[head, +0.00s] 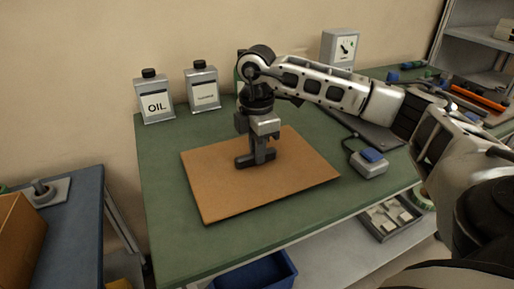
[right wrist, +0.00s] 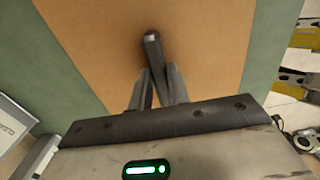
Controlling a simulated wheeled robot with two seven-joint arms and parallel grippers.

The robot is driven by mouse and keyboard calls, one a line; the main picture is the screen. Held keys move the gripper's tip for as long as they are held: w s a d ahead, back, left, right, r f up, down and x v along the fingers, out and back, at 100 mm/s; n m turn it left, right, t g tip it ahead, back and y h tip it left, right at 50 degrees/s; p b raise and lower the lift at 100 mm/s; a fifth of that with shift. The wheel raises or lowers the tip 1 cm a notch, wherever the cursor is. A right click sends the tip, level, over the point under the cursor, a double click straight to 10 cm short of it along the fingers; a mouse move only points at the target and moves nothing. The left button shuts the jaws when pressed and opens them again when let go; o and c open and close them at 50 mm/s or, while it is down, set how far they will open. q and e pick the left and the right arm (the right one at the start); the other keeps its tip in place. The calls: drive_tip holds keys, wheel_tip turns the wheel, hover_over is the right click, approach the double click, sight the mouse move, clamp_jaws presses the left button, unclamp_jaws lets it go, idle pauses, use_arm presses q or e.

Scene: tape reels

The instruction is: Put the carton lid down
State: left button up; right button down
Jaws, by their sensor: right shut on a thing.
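The carton lid (head: 215,185) is a flat brown board over the green table (head: 165,235), lying roughly level. A dark bar handle (head: 246,161) stands at its middle. My right gripper (head: 262,146) points down and is shut on this handle. In the right wrist view the two fingers (right wrist: 157,85) close on the dark handle (right wrist: 152,48), with the brown lid (right wrist: 205,40) behind it. I cannot tell whether the lid touches the table or hangs just above it. My left gripper is not in view.
An oil can (head: 154,103) and a second can (head: 203,92) stand at the back left. A grey box with a blue top (head: 370,162) sits right of the lid. A blue bin (head: 262,272) is below the front edge. A blue-topped bench (head: 75,215) stands left.

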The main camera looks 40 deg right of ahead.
drive_tip(key=c, duration=1.3)
unclamp_jaws()
drive_tip(key=shift+c, duration=0.2)
use_arm(q)
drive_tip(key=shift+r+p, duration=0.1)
drive_tip(key=shift+p, duration=0.4)
use_arm(e)
wheel_tip(320, 180, up, 12)
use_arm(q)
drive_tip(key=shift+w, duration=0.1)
use_arm(e)
drive_tip(key=shift+r, duration=0.1)
